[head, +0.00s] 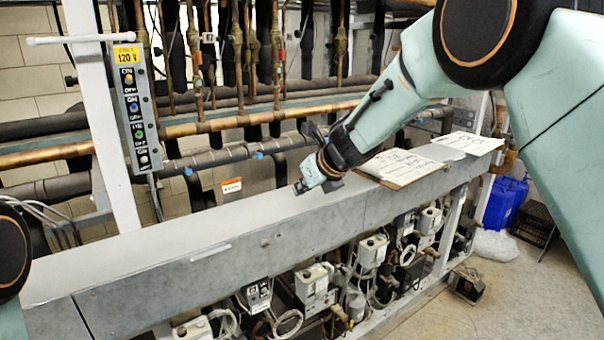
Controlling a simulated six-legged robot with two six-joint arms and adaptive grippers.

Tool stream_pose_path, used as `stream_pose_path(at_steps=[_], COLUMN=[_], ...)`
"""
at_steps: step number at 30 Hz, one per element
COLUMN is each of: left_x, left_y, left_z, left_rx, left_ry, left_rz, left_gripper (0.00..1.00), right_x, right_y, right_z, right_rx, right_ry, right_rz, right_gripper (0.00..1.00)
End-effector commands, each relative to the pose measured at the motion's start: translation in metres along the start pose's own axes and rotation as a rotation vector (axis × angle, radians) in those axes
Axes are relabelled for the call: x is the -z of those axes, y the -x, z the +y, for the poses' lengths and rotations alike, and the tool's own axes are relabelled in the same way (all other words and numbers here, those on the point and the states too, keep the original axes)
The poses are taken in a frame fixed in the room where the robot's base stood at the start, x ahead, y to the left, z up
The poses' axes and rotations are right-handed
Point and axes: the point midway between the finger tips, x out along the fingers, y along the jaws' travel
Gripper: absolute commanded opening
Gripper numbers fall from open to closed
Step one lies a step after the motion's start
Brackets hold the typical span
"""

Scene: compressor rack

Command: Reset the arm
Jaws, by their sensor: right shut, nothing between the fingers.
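My right arm comes in from the upper right and reaches down to the left. My right gripper (301,187) is shut and empty, just over the grey top of the rack beam (190,238). I cannot tell whether its tip touches the beam. A clipboard with papers (402,167) lies on the beam just right of the gripper. Only a dark joint and a bit of my left arm show at the left edge; the left gripper is out of the picture.
A switch panel (136,110) with coloured buttons hangs on a white post at the left. Copper and dark pipes (200,127) run behind the beam. More papers (467,143) lie farther right. Control boxes (314,284) sit below the beam. A blue bin (503,205) stands at right.

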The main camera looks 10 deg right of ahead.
Motion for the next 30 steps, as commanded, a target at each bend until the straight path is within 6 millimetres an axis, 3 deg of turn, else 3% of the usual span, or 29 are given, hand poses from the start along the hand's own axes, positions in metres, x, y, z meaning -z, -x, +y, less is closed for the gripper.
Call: stream_pose_path(at_steps=[11,14,17,23,26,30], left_x=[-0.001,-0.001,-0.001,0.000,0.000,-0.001], left_y=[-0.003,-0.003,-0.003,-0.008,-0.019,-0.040], left_z=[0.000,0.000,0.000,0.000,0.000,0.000], left_rx=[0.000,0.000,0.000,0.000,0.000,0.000], left_ry=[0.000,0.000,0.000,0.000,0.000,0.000], left_rz=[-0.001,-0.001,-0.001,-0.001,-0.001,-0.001], left_gripper=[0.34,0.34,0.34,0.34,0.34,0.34], right_x=[-0.014,-0.014,-0.007,0.040,0.082,0.152], right_y=[0.009,0.009,0.007,-0.003,-0.018,-0.042], right_z=[-0.001,0.002,0.014,0.045,0.059,0.073], right_rx=[0.001,-0.011,-0.060,-0.157,-0.179,-0.160], right_ry=[-0.015,-0.098,-0.346,-0.950,-1.276,-1.735], right_rz=[0.001,0.002,0.008,0.081,0.139,0.215], right_gripper=[0.00,0.00,0.00,0.00,0.00,0.00])
